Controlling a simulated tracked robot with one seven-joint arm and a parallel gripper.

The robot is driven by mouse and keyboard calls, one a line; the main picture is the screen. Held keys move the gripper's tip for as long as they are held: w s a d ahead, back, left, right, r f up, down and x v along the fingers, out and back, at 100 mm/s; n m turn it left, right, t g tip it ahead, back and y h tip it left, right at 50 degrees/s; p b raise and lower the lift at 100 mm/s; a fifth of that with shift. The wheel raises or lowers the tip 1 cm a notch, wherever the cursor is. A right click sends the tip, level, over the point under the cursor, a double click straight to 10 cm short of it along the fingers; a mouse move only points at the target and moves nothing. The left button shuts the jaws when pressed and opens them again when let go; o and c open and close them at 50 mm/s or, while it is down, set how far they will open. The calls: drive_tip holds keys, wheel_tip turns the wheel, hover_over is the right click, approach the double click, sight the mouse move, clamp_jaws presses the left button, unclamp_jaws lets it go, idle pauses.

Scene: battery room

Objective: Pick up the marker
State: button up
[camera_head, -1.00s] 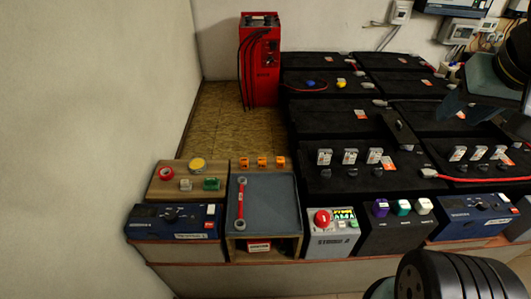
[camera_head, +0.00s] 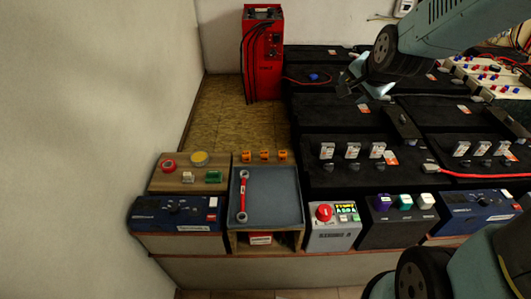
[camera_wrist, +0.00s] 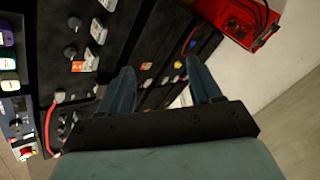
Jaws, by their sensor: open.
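I cannot make out a marker for certain in either view. My gripper (camera_head: 352,84) is above the back rows of black batteries, right of the red charger. In the wrist view my gripper (camera_wrist: 160,66) is open, its two blue-grey fingers apart with nothing held between them. A blue cap (camera_head: 313,77) lies left of my gripper on a black battery; it also shows in the wrist view (camera_wrist: 193,43). A small yellow-orange piece (camera_wrist: 178,65) shows between the fingers in the wrist view. My arm hides part of the back right batteries.
The red charger (camera_head: 262,58) with black cables stands at the back left by the wall. A grey tray (camera_head: 275,200) with a red-handled wrench (camera_head: 243,195) is at the front. White-topped meters (camera_head: 352,150) stand on the batteries. A red cable (camera_head: 480,175) lies at the right.

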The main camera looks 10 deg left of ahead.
drive_tip(key=w+a+f+m+y, duration=0.2)
drive_tip(key=w+a+f+m, duration=0.25)
drive_tip(key=a+f, duration=0.45)
drive_tip(key=m+t+h, duration=0.1)
drive_tip(key=m+t, duration=0.4)
drive_tip(key=m, duration=1.6)
approach(264, 156)
drive_tip(key=shift+s+d+r+n, duration=0.15)
drive_tip(key=shift+s+d+r, duration=0.05)
drive_tip(key=shift+s+r, duration=0.2)
drive_tip(key=shift+s+d+r+n, duration=0.1)
drive_tip(key=shift+s+d+r, duration=0.15)
drive_tip(key=shift+r, duration=0.2)
drive_tip(key=shift+s+f+m, duration=0.2)
drive_tip(key=shift+s+m, duration=0.1)
drive_tip(key=shift+m, duration=0.2)
drive_tip(key=shift+h, duration=0.3)
drive_tip(key=x, duration=0.8)
drive_tip(key=shift+w, duration=0.15)
drive_tip(key=shift+a+x, duration=0.15)
drive_tip(key=shift+x, duration=1.2)
drive_tip(key=shift+a+x, duration=0.2)
drive_tip(key=shift+x, duration=1.15)
drive_tip(key=shift+f, duration=0.1)
drive_tip(key=shift+c, duration=0.3)
